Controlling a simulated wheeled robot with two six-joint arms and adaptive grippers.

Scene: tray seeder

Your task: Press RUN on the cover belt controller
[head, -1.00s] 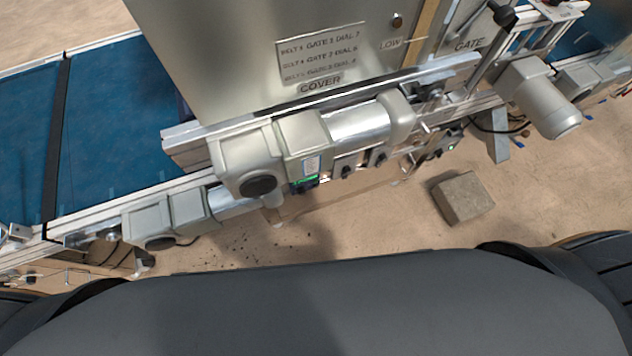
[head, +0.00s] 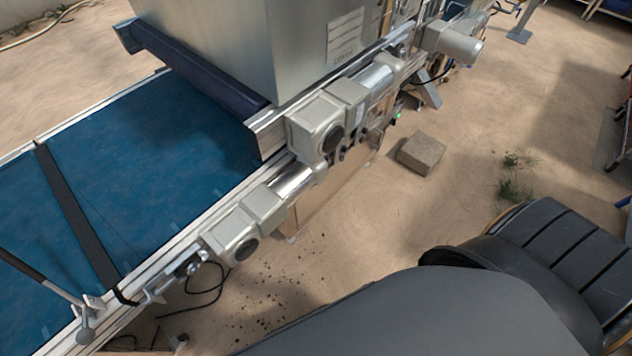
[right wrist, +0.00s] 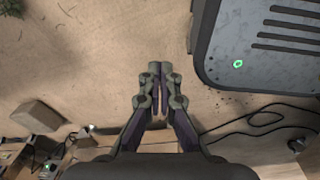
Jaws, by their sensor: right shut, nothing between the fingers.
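The cover hopper (head: 300,40) is a large pale metal box over the blue belt. Gear motors (head: 317,128) are mounted along the belt frame beside it. Small dark control parts (head: 357,138) show beneath the upper motor, partly hidden by it; I cannot read a RUN button or tell which is the cover belt controller. My right gripper (right wrist: 158,72) is shut and empty in the right wrist view, above the bare floor. A small box with a green light (right wrist: 47,166) shows at that view's lower left. Neither gripper shows in the head view.
A blue conveyor belt (head: 150,150) with a black strap runs along the left. A brown block (head: 422,153) lies on the floor, also in the right wrist view (right wrist: 37,115). Black cables (right wrist: 250,122) lie at right there. Open sandy floor is at right of the machine.

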